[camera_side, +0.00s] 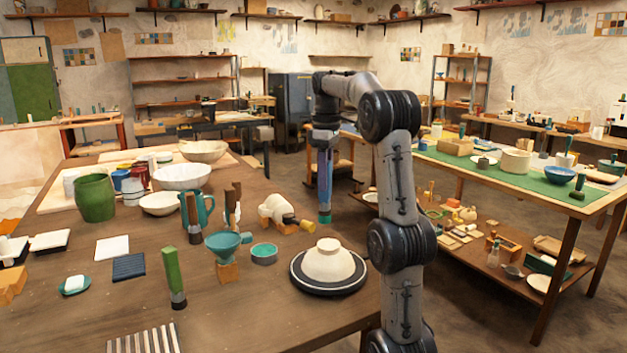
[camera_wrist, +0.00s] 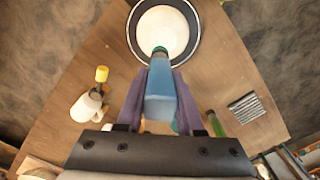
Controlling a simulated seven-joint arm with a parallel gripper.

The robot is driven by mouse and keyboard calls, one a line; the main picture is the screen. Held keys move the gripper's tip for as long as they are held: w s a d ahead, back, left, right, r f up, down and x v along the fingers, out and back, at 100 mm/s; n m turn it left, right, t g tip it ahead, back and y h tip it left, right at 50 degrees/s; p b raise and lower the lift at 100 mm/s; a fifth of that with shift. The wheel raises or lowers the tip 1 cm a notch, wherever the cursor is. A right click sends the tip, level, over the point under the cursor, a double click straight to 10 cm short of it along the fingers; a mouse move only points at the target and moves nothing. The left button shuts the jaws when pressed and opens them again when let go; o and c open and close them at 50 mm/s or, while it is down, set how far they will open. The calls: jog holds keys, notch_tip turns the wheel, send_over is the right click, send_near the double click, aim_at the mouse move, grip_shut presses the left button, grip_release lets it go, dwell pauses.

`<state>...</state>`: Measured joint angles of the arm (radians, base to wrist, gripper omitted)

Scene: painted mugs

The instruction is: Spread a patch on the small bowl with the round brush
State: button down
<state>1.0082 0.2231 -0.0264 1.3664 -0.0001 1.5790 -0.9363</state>
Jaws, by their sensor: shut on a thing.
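The small bowl (camera_side: 330,263) is cream and sits upside down on a round dark wheel (camera_side: 308,287) near the table's right edge. It also shows in the wrist view (camera_wrist: 165,28). My gripper (camera_side: 323,165) has purple fingers, seen also in the wrist view (camera_wrist: 150,105). It is shut on the round brush (camera_side: 325,201), which has a blue handle and a teal tip and hangs tip down. The tip is apart from the bowl, a little above its upturned foot in the side view. In the wrist view the brush (camera_wrist: 161,88) overlaps the near edge of the bowl.
A shallow teal dish (camera_side: 263,254) and a teal funnel-like bowl (camera_side: 222,246) on a wooden block stand left of the wheel. A green-handled tool (camera_side: 174,275) stands upright farther left.

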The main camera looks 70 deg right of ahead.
aim_at(325, 204)
notch_tip(325, 204, down, 4)
jog(key=shift+f, duration=0.1)
jog(key=s, duration=0.3)
jog(key=shift+a, duration=0.1)
dwell(0.4)
jog(key=shift+f, duration=0.7)
jog(key=shift+f, duration=0.25)
